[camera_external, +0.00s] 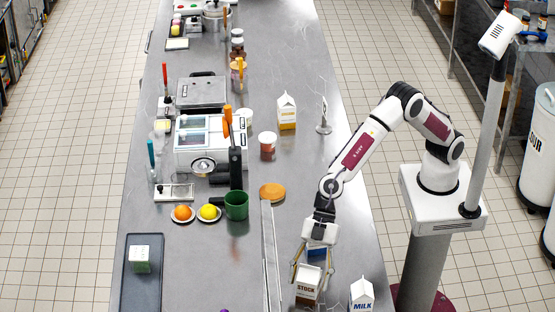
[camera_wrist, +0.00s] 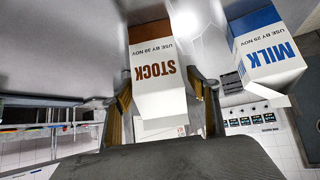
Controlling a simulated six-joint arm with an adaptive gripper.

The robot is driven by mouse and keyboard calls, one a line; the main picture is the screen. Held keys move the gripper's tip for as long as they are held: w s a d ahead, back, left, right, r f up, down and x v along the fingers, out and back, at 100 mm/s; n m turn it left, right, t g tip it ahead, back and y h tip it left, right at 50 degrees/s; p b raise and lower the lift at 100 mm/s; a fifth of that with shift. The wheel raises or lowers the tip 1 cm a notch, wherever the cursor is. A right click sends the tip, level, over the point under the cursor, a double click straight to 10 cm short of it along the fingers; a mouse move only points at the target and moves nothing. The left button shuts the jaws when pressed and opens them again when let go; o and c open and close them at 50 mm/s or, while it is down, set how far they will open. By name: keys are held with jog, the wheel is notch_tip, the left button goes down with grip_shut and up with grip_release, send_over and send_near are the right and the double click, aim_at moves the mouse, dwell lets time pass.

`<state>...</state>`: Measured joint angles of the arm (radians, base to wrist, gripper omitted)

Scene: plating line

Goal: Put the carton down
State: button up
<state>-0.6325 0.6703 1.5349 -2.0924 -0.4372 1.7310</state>
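The stock carton (camera_external: 307,287), white and brown with a gabled top, is at the lower right of the outside view, over the right side of the steel counter. In the wrist view the stock carton (camera_wrist: 157,85) shows its STOCK lettering upside down. My gripper (camera_external: 312,276) points down from above, with one finger on each side of this carton. In the wrist view the fingers of my gripper (camera_wrist: 165,95) appear to press on its sides. The carton looks upright. I cannot tell whether its base touches the counter.
A milk carton (camera_external: 361,296) stands close to the right, also in the wrist view (camera_wrist: 268,55). A metal rail (camera_external: 269,255) runs to the left. Something blue (camera_external: 317,250) shows behind my gripper. A yellow-banded carton (camera_external: 287,112) stands farther back. A dark tray (camera_external: 142,285) lies far left.

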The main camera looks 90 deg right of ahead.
jog(key=shift+r, duration=0.2)
jog(key=shift+s+d+r, duration=0.1)
jog(key=shift+d+r, duration=0.25)
jog(key=v, duration=1.1)
dwell(0.9)
